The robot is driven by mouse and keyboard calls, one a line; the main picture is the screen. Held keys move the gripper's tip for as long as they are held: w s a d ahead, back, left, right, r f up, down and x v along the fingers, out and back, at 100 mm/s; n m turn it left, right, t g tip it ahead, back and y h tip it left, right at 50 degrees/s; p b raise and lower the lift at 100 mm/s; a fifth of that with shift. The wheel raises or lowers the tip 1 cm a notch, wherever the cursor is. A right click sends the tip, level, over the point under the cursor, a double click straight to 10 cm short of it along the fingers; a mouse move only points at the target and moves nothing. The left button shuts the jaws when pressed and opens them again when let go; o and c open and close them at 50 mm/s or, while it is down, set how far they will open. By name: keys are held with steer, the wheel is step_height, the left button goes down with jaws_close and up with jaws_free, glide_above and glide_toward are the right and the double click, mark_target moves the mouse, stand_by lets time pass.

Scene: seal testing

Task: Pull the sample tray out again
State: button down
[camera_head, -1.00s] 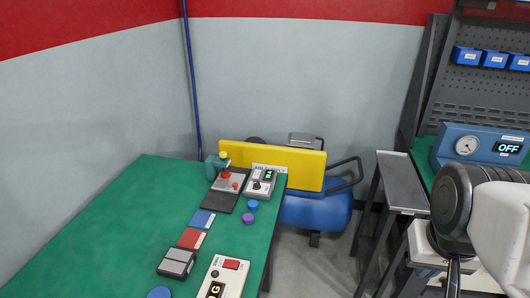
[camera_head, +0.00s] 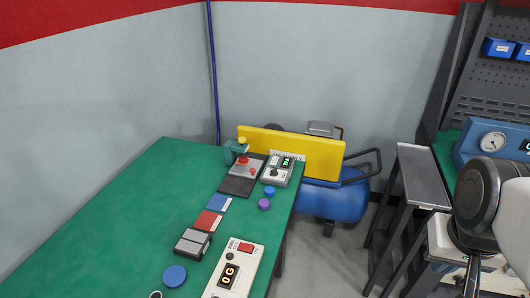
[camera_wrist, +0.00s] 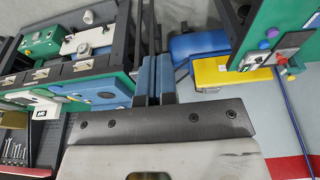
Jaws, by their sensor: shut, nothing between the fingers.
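I cannot make out the sample tray for certain in either view. A blue instrument (camera_head: 487,145) with a round gauge stands at the right edge of the head view, its display partly cut off. A blue housing also shows on the green bench in the wrist view (camera_wrist: 98,88). My gripper (camera_wrist: 155,78) is in the middle of the wrist view, its two blue-grey fingers together with nothing between them. It points into open space, apart from the bench things. In the head view my arm covers part of the right-hand bench.
A narrow grey-topped stand (camera_head: 423,180) is left of the instrument. A green table (camera_head: 120,225) carries a white control box (camera_head: 233,270), a grey double pedal (camera_head: 193,242) and red and blue cards. A blue compressor tank (camera_head: 335,203) sits behind. Floor between the benches looks clear.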

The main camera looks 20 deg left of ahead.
steer(key=c, duration=1.8)
jaws_free()
steer(key=shift+c, duration=0.2)
